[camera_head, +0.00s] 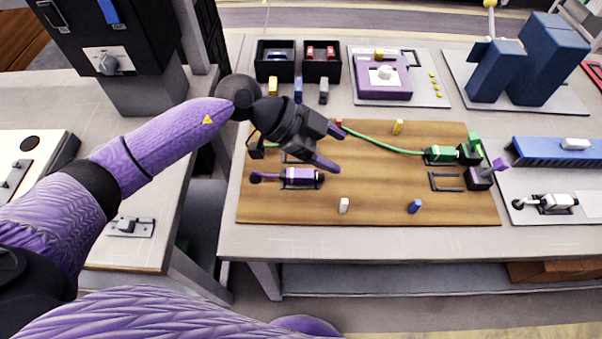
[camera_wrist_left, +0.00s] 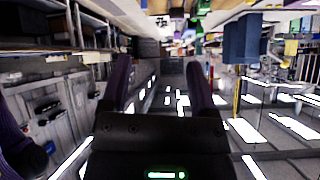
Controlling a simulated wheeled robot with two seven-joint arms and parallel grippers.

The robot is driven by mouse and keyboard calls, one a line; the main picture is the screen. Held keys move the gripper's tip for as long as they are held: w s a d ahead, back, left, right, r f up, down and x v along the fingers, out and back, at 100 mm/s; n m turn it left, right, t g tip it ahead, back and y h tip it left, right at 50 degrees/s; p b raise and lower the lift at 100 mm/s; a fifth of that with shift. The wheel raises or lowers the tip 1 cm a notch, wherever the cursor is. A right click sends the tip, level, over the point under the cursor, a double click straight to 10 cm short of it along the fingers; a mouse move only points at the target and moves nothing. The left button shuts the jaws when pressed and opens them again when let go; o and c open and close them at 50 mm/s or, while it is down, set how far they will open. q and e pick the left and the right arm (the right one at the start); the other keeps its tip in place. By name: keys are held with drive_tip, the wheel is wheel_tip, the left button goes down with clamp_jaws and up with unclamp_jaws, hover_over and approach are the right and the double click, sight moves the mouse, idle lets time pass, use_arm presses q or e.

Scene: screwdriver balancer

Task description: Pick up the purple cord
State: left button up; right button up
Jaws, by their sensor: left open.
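The purple cord's plug (camera_head: 300,176) lies on the brown wooden board (camera_head: 380,200), toward its left side. A short dark purple lead runs left from the plug to a round end (camera_head: 256,177). My left gripper (camera_head: 333,147) is above the board, up and to the right of the purple plug, with its fingers pointing right. It is open, and the left wrist view shows its two fingers (camera_wrist_left: 159,88) apart with nothing between them. The gripper hides part of the board's upper left. My right gripper is not in view.
A green cord (camera_head: 385,146) runs right from behind my gripper to a green plug (camera_head: 440,154). White (camera_head: 344,205), blue (camera_head: 415,206) and yellow (camera_head: 398,127) pegs stand on the board. Its lower middle is mostly clear.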

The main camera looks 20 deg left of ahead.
sight(300, 173)
use_arm(q)
drive_tip(key=w+a+f+n+g+y, duration=0.1)
drive_tip(key=a+f+n+y, duration=0.2)
drive_tip(key=a+y, duration=0.5)
drive_tip(key=f+b, duration=0.1)
drive_tip(key=f, duration=0.2)
drive_tip(key=d+f+h+b, duration=0.1)
drive_tip(key=f+b, duration=0.1)
drive_tip(key=f, duration=0.1)
drive_tip(key=f+h+b, duration=0.1)
drive_tip(key=f, duration=0.2)
drive_tip(key=shift+w+d, duration=0.15)
drive_tip(key=shift+d, duration=0.2)
drive_tip(key=shift+w+d, duration=0.1)
drive_tip(key=shift+r, duration=0.1)
drive_tip(key=shift+c, duration=0.6)
clamp_jaws()
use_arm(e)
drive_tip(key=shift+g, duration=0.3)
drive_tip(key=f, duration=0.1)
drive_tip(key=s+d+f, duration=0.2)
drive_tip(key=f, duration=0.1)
